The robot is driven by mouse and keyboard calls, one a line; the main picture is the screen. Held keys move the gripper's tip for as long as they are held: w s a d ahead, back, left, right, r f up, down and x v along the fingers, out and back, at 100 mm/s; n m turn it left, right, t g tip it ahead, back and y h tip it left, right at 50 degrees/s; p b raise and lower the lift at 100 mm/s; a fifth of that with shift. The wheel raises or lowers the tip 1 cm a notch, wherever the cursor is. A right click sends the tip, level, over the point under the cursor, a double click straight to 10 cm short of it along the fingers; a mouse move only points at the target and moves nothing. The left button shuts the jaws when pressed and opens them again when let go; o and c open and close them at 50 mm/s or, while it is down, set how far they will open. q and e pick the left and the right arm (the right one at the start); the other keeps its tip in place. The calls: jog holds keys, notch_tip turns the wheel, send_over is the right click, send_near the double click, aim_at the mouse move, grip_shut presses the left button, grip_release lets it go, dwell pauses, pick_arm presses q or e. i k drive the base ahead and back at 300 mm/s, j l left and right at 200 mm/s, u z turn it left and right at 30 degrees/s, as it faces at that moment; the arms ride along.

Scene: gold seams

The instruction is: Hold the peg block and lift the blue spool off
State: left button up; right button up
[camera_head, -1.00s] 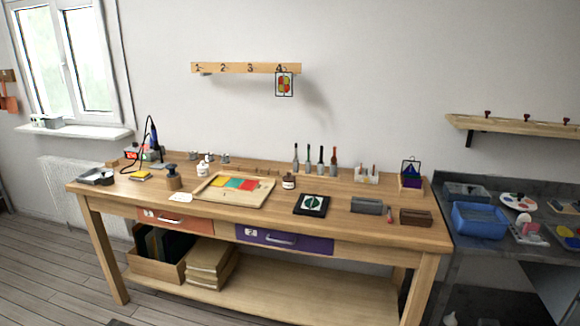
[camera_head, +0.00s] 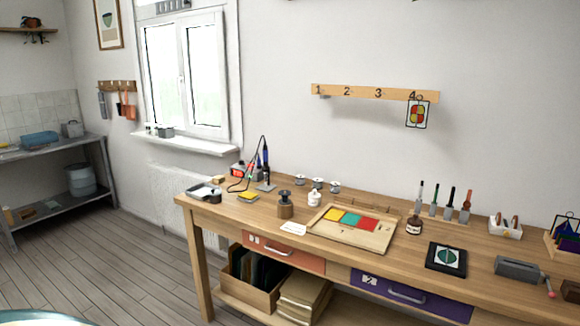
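A small brown wooden block (camera_head: 285,211) stands upright on the workbench, left of the tray with coloured panes. A dark, bluish spool-like piece (camera_head: 285,195) sits on top of it; these look like the peg block and the blue spool, but they are small and the peg cannot be made out. Several small grey spools (camera_head: 318,184) stand behind, near the wall. Neither of my grippers is in view.
The wooden workbench (camera_head: 480,243) runs along the wall. Near the block are a wooden tray (camera_head: 378,240), a white bottle (camera_head: 314,198), a white tag (camera_head: 293,228), a yellow pad (camera_head: 248,196) and a soldering stand (camera_head: 266,187). Open floor (camera_head: 120,270) lies left of the bench.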

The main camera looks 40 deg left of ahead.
aim_at(285, 201)
jog(key=j+z, duration=0.25)
jog(key=j, duration=0.85)
jog(key=j+z, duration=0.15)
jog(key=j, duration=2.05)
